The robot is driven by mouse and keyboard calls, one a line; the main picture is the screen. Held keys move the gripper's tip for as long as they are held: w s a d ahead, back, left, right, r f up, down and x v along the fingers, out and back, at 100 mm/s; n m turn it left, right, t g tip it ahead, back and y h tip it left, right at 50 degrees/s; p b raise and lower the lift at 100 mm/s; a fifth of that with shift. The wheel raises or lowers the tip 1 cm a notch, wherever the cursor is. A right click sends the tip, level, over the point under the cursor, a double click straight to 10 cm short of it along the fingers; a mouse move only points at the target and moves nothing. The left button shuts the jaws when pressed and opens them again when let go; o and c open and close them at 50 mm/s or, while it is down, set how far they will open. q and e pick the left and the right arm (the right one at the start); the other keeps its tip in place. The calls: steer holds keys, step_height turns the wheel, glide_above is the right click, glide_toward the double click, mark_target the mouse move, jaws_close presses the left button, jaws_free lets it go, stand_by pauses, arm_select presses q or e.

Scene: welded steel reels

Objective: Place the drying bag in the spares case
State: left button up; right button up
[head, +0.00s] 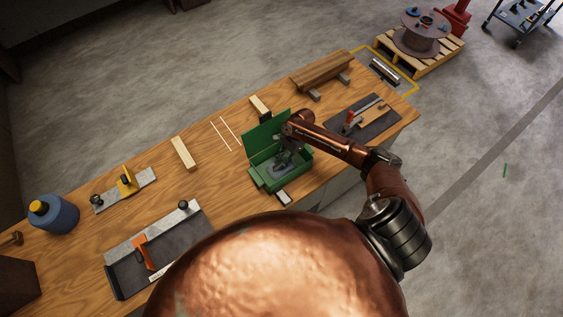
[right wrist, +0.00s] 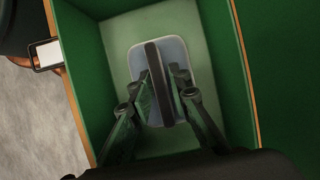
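The spares case (head: 265,176) is a green box on the wooden bench, its lid raised at the back. My right gripper (head: 284,159) reaches down into it from above. In the right wrist view the drying bag (right wrist: 178,57) is a pale grey-blue rounded pad with a dark raised strip along its middle. It is inside the green walls of the case (right wrist: 205,140). My right gripper (right wrist: 163,84) has its fingertips against both sides of the strip, shut on it. I cannot tell whether the bag touches the case floor. My left gripper is not in view.
A small white-faced item (head: 284,197) lies at the case's front. A dark mat with a red-handled tool (head: 351,117) is to the right, a wooden block (head: 183,152) and white rods (head: 226,133) to the left. A blue container (head: 58,214) stands far left.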

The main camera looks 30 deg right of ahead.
steer(key=shift+o, duration=0.8)
steer(key=v, duration=1.2)
steer(key=shift+r, duration=0.1)
